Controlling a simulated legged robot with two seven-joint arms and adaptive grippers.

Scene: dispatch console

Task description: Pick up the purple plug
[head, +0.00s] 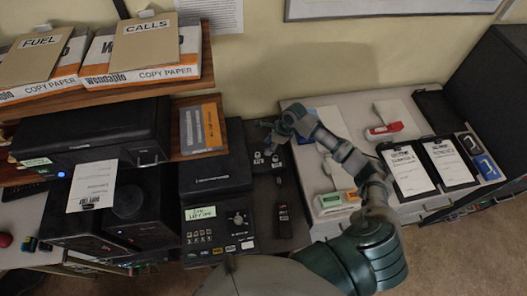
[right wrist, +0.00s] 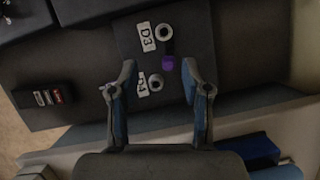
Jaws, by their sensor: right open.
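The purple plug (right wrist: 168,63) shows in the right wrist view as a small purple knob on a dark panel (right wrist: 185,25). It is between the round white-rimmed socket by the D3 label (right wrist: 147,37) and the one by the D4 label (right wrist: 142,86). I cannot tell whether it is seated in anything. My right gripper (right wrist: 159,70) is open, with one finger on each side of the plug in the picture and nothing held. In the head view the right gripper (head: 272,132) is above the labelled panel (head: 266,168), where I cannot make out the plug. My left gripper is not in view.
A black console unit with a keypad and knob (head: 216,220) stands left of the panel. A small black device (head: 283,220) lies nearer. Wooden shelving (head: 207,80) rises at the left. Clipboards (head: 408,170) and a red-white stapler-like item (head: 384,129) lie on the right cabinet.

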